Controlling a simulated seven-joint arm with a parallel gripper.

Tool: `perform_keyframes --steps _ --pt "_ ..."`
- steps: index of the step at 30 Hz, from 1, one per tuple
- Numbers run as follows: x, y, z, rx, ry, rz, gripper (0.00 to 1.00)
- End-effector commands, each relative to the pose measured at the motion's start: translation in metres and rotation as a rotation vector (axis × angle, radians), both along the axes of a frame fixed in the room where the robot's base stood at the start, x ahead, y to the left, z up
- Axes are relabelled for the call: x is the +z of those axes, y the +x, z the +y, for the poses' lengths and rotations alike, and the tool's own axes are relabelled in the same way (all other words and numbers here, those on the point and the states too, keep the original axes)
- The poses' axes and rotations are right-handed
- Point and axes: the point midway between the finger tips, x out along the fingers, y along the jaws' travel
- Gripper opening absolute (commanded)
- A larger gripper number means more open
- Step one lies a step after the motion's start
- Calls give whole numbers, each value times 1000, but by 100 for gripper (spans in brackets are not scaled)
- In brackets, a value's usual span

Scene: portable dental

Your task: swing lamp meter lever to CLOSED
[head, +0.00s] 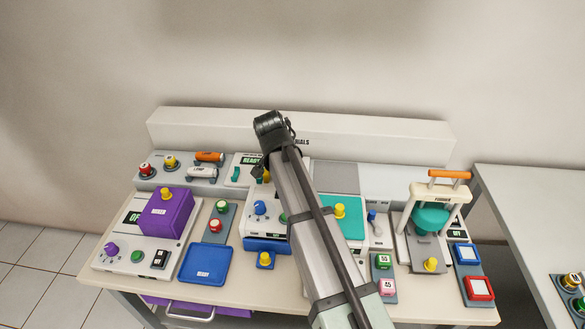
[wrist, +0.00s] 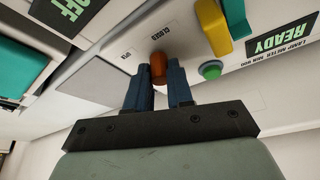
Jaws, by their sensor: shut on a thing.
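In the wrist view, my gripper (wrist: 158,76) has its two blue fingers shut on an orange-brown lever knob (wrist: 158,62), one finger on each side. The knob is beside small print on a white panel; one label reads CLOSED, and another small label is hard to read. The lever's shaft and pivot are hidden by the knob and fingers. The lamp meter (wrist: 277,52) has a READY display to the right of the knob. In the head view, the lamp meter (head: 240,172) is at the back of the table, partly hidden by my arm, and my fingers are hidden there.
A yellow handle (wrist: 213,27) and a green button (wrist: 210,70) are close to the right of my fingers. A purple box (head: 167,212) stands to the left on the table, and a white press frame (head: 437,192) stands to the right. The wall behind is bare.

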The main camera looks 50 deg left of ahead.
Motion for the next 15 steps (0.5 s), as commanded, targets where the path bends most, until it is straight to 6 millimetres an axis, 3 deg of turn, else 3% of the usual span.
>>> perform_keyframes --steps 15 --pt "0 -6 15 -317 1 1 0"
